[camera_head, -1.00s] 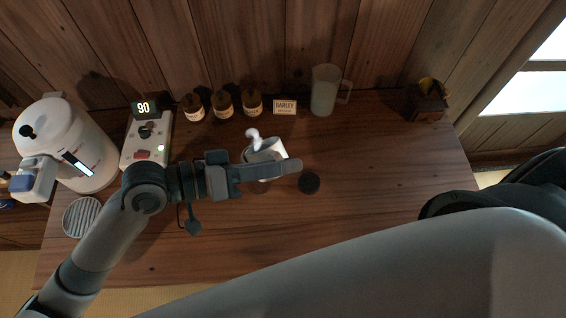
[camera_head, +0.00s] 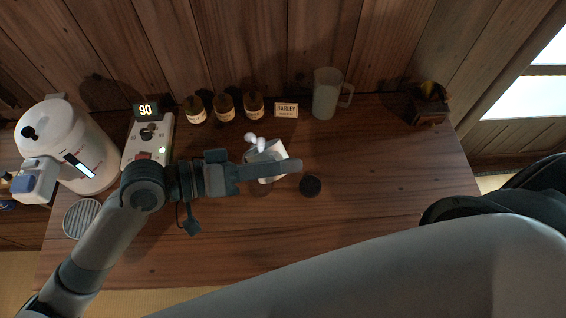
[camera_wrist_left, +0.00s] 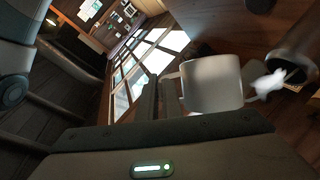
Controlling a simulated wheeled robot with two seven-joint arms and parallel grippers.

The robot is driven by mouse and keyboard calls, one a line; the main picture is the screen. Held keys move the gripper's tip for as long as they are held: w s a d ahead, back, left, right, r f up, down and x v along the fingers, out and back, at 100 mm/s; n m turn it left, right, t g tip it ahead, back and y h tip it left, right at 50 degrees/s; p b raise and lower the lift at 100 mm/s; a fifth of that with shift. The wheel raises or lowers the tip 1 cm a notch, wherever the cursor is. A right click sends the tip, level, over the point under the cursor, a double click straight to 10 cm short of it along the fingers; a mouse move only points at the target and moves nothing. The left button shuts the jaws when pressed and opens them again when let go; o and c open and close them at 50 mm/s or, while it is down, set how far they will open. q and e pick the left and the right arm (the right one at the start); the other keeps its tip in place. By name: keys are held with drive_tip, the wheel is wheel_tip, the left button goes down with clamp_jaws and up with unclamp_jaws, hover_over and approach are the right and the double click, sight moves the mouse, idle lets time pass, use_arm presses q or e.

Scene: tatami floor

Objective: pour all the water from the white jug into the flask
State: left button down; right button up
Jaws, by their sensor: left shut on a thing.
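My left gripper (camera_head: 270,171) is shut on the white jug (camera_head: 279,153), held above the wooden table and tilted towards the left in the head view. The jug also shows in the left wrist view (camera_wrist_left: 212,86), between the dark fingers. White blobs (camera_head: 255,141) hang at the jug's mouth; I cannot tell whether they are water or steam. In the left wrist view a round vessel with a pale rim and dark inside (camera_wrist_left: 291,66) is beyond the blobs; I cannot tell whether it is the flask. My right gripper is not in view.
A frosted mug (camera_head: 325,93), a BARLEY card (camera_head: 286,110) and brown jars (camera_head: 224,107) stand at the back. A dark disc (camera_head: 310,186) lies right of the jug. A white kettle (camera_head: 68,143) and control box (camera_head: 147,145) are left. The front right of the table (camera_head: 400,190) is bare.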

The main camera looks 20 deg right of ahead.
sight(275, 154)
use_arm(q)
drive_tip(key=shift+w+a+r+n+g+h, duration=0.15)
drive_tip(key=shift+w+r+n+g+h, duration=0.1)
drive_tip(key=shift+w+r+n, duration=0.4)
drive_tip(key=shift+w+a+r+n+g+h, duration=0.15)
drive_tip(key=shift+w+r+n+g, duration=0.1)
drive_tip(key=shift+w+r+n, duration=0.35)
idle(3.3)
drive_tip(key=shift+w+a+r+n+h, duration=0.2)
drive_tip(key=shift+w+r+n+h, duration=0.2)
drive_tip(key=shift+w+r+n, duration=0.45)
idle(2.3)
